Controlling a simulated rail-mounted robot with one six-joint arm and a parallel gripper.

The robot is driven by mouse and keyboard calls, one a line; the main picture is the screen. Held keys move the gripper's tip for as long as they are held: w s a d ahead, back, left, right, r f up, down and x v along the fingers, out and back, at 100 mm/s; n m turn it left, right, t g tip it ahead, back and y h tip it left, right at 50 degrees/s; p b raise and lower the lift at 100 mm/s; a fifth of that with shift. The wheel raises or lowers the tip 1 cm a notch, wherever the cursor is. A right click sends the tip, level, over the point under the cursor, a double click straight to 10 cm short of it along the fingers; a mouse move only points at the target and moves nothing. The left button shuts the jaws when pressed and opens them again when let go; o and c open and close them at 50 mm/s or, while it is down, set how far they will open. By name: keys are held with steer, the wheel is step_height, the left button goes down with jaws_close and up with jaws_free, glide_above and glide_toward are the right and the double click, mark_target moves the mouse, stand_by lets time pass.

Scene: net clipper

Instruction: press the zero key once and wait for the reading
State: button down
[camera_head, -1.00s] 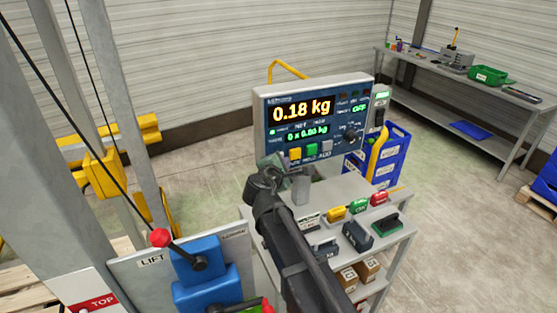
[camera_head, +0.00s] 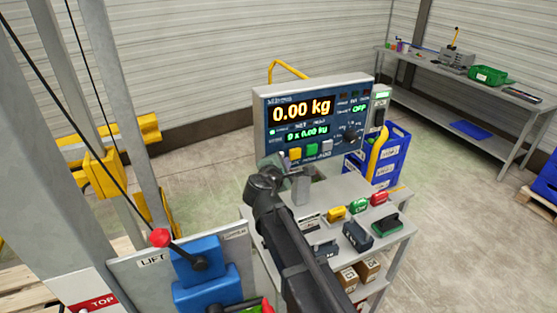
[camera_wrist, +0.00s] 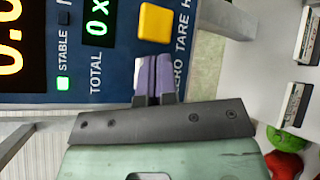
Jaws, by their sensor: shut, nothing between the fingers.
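The weighing indicator (camera_head: 330,148) faces me, its upper display (camera_head: 303,108) reading 0.00 kg in orange. A smaller green line below reads zeros, though its digits are blurred. In the wrist view, my gripper (camera_wrist: 153,78) is shut, its purple fingertips against or just before the panel beside the ZERO label (camera_wrist: 181,78). The zero key is mostly hidden by the fingers; a pale sliver shows beside them, and I cannot tell contact. The yellow key (camera_wrist: 155,22) is clear of the fingers. The green STABLE lamp (camera_wrist: 63,83) is lit.
Right of the yellow key in the head view are a green key (camera_head: 312,149) and a grey key (camera_head: 327,146). The trolley (camera_head: 345,186) below carries several coloured blocks. A lift panel (camera_head: 130,270) stands at the lower left. Blue crates (camera_head: 393,155) are behind.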

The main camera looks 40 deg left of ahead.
steer(key=shift+s+d, duration=0.2)
steer(key=shift+d, duration=0.2)
steer(key=d, duration=0.1)
steer(key=s+d, duration=0.1)
steer(key=d, duration=0.1)
steer(key=s+d, duration=0.1)
steer(key=shift+s+d, duration=0.15)
steer(key=shift+d, duration=0.05)
stand_by(0.8)
